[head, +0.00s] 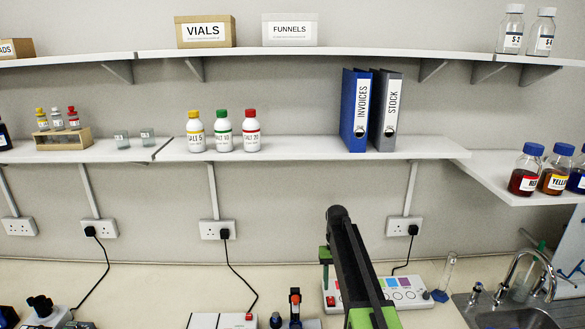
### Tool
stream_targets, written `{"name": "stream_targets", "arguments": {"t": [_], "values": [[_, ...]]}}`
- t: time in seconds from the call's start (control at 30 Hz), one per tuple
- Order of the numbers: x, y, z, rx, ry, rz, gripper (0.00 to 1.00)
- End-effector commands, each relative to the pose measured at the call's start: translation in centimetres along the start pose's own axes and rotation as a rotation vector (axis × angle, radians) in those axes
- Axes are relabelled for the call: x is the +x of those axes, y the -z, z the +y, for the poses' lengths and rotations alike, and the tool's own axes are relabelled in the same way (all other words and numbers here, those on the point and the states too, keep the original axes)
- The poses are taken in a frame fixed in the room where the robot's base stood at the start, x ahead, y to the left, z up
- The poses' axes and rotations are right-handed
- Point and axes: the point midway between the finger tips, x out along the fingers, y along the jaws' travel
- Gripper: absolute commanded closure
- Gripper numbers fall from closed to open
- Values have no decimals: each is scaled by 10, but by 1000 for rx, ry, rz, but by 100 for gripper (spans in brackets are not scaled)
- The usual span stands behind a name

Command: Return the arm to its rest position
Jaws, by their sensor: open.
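My arm (352,265) rises from the bottom edge, right of centre, in the head view. It is a long black link with green parts at its base and on its left side. It stands in front of the bench and the wall, with its dark upper end below the shelf that holds the binders. I cannot make out any gripper jaws. My gripper is not visible in this view, and nothing is seen held.
A device with coloured panels (405,291) sits behind my arm, partly hidden. A glass cylinder (446,272) and a sink (515,318) are to its right. A microscope-like instrument (42,309) is at left. The shelf (310,149) carries bottles and binders. Bench (150,285) is clear at centre left.

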Motion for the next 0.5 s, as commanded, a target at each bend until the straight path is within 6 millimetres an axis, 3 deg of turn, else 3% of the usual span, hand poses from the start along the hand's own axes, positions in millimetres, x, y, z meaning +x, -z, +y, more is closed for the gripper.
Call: {"name": "stream_targets", "arguments": {"t": [0.03,0.17,0.3,0.4,0.5], "values": [[27,-21,1,0,0,9,56],[68,-67,2,1,0,47,56],[110,-126,4,0,0,108,56],[124,-160,4,-1,0,152,56],[125,-181,4,-2,0,190,56]]}}
